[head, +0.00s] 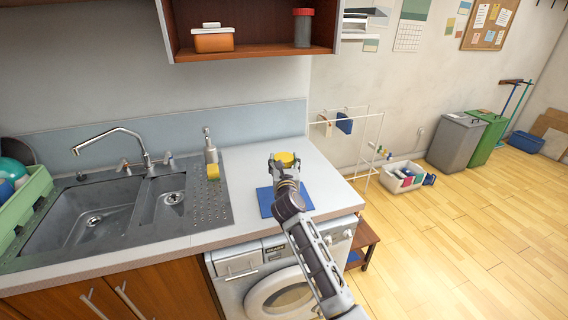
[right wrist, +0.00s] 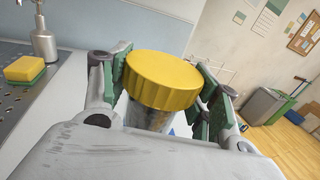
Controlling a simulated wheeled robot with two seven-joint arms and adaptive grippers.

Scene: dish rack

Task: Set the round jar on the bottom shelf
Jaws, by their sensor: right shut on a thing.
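The round jar has a yellow lid (right wrist: 163,80) and a clear or grey body below it. In the right wrist view it stands upright between the fingers. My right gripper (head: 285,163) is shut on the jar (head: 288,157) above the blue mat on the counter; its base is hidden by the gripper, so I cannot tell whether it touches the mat. The bottom shelf (head: 250,51) of the open wall cupboard is at the top of the head view. It holds an orange container and a dark jar with a red lid. My left gripper is out of view.
The blue mat (head: 266,203) lies on the counter (head: 330,185) above the washing machine (head: 275,270). A soap dispenser (head: 210,147) and yellow sponge (head: 213,172) are by the sink (head: 90,220). Between the orange container (head: 213,40) and red-lidded jar (head: 303,28), the shelf is clear.

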